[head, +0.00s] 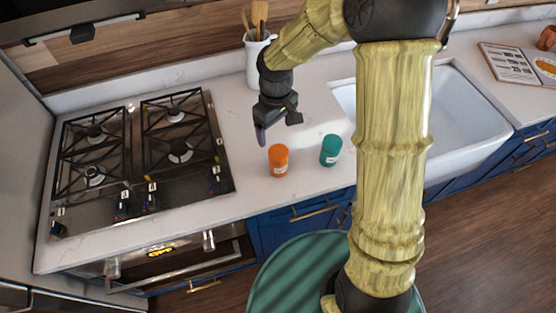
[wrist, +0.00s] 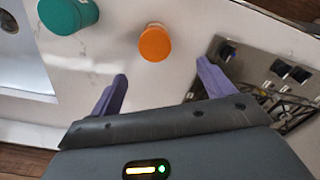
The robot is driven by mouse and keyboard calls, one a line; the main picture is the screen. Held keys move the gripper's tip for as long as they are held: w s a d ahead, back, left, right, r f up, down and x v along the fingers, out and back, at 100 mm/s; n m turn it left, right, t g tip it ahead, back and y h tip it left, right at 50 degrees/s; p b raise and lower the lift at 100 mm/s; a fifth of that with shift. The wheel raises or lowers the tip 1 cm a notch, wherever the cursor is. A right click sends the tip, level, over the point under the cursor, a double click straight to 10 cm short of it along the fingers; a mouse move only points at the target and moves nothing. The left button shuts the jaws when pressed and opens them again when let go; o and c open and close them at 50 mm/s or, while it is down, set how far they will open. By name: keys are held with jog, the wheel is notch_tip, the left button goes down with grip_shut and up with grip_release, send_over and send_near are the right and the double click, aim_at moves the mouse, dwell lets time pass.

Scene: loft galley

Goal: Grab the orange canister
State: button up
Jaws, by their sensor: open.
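The orange canister (head: 278,160) stands upright on the white counter, between the stove and the sink, with a pale label on its side. In the wrist view the orange canister (wrist: 155,43) shows from above, ahead of the fingers and between their lines. My gripper (head: 277,128) is above the counter, just behind the canister in the head view. In the wrist view my gripper (wrist: 160,85) shows two purple fingers spread apart with nothing between them. The fingers look apart from the canister.
A teal canister (head: 330,150) stands close to the right of the orange one; it also shows in the wrist view (wrist: 68,14). The gas stove (head: 226,183) is at the left, the white sink (head: 470,110) at the right. A utensil crock (head: 252,62) stands behind.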

aim_at(276, 153)
jog(key=f+p, duration=0.2)
jog(key=f, duration=0.9)
jog(key=shift+d+p, duration=0.2)
jog(key=shift+p, duration=0.15)
jog(key=shift+s+a+f, duration=0.1)
jog(key=shift+a, duration=0.05)
jog(key=shift+f, duration=0.1)
jog(key=shift+w+d+f+p, duration=0.2)
jog(key=shift+f+p, duration=0.45)
jog(key=shift+f, duration=0.35)
jog(key=shift+w+d+f+p, duration=0.1)
jog(key=shift+d+f+p, duration=0.1)
jog(key=shift+f+p, duration=0.6)
jog(key=shift+a+f, duration=0.15)
jog(key=shift+f, duration=0.55)
jog(key=shift+s, duration=0.1)
jog(key=shift+d, duration=0.25)
